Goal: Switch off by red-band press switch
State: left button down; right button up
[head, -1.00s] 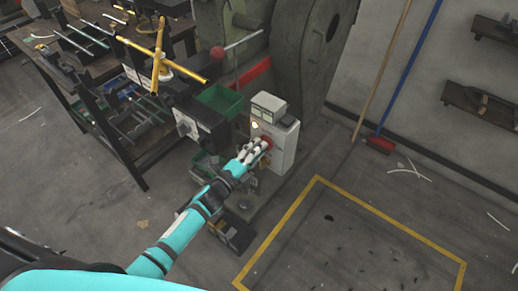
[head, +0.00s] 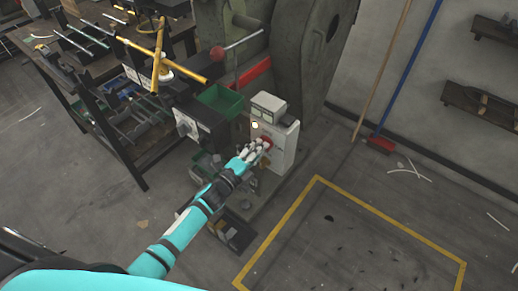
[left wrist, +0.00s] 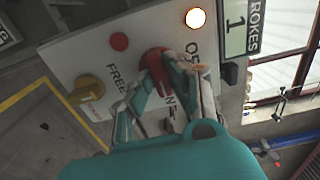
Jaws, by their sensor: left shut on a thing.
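The press control box (head: 284,150) is a white cabinet beside a large grey-green press with a red band (head: 252,74). Its red rotary switch (left wrist: 155,62) shows in the left wrist view, with lettering including "FREE" around it. My left gripper (head: 264,146) is at the front of the box. In the left wrist view its fingers (left wrist: 168,66) are shut on the red switch and hide part of it and of its labels. A lamp (left wrist: 196,18) on the panel glows white. My right gripper is not in view.
The panel also has a red lamp (left wrist: 119,41), a yellow knob (left wrist: 87,91) and a strokes counter (left wrist: 236,22). A yellow floor outline (head: 380,215) encloses open floor at right.

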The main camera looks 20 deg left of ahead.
pick_arm(q)
jog(key=shift+f+n+p, duration=0.1)
jog(key=shift+n+p, duration=1.6)
jog(key=shift+n, duration=7.2)
jog(key=c, duration=1.3)
grip_release()
